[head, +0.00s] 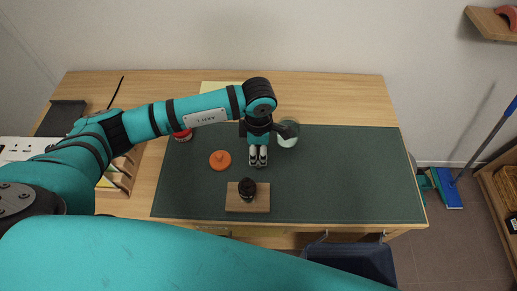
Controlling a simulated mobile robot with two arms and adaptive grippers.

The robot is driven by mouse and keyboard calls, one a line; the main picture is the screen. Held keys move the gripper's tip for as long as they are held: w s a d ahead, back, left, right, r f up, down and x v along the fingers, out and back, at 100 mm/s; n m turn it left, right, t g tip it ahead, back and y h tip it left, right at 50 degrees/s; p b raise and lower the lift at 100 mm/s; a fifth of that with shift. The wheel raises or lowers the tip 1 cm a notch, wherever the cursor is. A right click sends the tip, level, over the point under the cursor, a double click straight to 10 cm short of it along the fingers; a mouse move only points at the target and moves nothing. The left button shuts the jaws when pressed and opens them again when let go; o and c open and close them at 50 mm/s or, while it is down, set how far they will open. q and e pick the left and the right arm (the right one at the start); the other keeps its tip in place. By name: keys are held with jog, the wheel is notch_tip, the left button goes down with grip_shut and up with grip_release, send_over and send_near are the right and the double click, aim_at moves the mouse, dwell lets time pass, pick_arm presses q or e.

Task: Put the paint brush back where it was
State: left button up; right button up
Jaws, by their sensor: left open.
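I cannot make out a paint brush for certain in the head view. A thin dark stick (116,92) stands up at the table's back left, and I cannot tell what it is. My left gripper (258,163) points down over the green mat (350,180), fingers open, with nothing visible between them. It is right of an orange lid-like disc (220,160) and beyond a wooden block (233,204) bearing a black knob-shaped object (247,188). A pale round glass or jar (288,140) is just right of the gripper, partly hidden by it. My right gripper is not in view.
A red-edged can (183,136) is partly hidden under my left arm. A yellow sheet (222,87) lies behind it. A white power strip (22,148) and a wooden rack (122,172) are at left. The mat's right side is clear.

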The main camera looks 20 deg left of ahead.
pick_arm(q)
jog(key=shift+w+r, duration=0.1)
jog(key=shift+r, duration=0.35)
notch_tip(320, 180, up, 11)
jog(key=shift+r+b, duration=0.15)
jog(key=shift+b, duration=1.1)
